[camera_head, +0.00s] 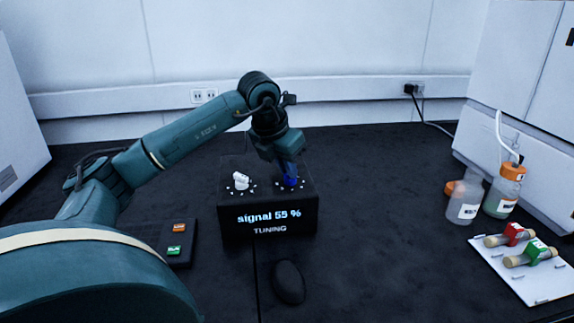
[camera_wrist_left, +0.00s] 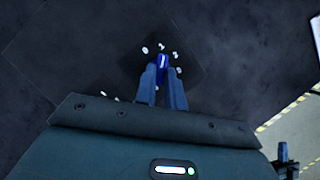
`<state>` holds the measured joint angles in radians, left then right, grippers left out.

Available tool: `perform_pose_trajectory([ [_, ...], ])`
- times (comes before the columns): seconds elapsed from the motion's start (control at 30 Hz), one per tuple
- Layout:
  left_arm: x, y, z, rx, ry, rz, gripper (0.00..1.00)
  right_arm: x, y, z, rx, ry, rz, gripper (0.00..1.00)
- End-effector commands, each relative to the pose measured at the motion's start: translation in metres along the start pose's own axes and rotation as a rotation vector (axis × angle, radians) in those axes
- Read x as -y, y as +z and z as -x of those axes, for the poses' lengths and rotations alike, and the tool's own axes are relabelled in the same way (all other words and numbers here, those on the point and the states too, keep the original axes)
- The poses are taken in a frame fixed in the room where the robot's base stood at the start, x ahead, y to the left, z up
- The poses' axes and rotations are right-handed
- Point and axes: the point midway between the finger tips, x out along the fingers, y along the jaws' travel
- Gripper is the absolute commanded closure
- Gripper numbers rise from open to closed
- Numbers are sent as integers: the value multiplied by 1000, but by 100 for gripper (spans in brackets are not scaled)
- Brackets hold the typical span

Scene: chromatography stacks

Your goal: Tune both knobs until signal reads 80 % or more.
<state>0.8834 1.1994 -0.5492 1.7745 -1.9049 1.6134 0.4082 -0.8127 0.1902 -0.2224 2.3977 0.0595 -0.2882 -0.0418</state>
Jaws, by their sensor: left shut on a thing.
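A black tuning box (camera_head: 268,238) stands on the dark bench, and its front display reads "signal 55 %" with "TUNING" below. A white knob (camera_head: 241,181) sits on the left of its top, ringed by white marks. A blue knob (camera_head: 291,181) sits on the right of its top, also ringed by marks. My left gripper (camera_head: 289,170) reaches down from above and is shut on the blue knob. In the left wrist view the blue knob (camera_wrist_left: 162,62) shows between the fingertips (camera_wrist_left: 161,72), with white dots around it. My right gripper is not in view.
A dark panel with an orange button (camera_head: 179,228) and a green button (camera_head: 174,250) lies left of the box. A black mouse (camera_head: 289,283) lies in front. Bottles (camera_head: 504,190) and a white tray (camera_head: 513,283) with vials stand at the right.

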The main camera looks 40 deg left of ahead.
Motion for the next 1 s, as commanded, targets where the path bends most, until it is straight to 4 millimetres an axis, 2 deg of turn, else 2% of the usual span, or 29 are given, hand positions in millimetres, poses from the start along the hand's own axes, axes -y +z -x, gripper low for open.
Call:
perform_pose_trajectory([
  [0.33, -4, 2, 2, 1, -103, -246, 100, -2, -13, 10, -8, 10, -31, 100],
  [0.53, -6, 3, 2, 1, -167, -398, 100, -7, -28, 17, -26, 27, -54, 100],
  [0.77, -7, 3, 1, 1, -224, -537, 100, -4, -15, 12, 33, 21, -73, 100],
  [1.0, -8, 4, 0, 2, -258, -621, 100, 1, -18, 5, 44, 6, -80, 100],
])
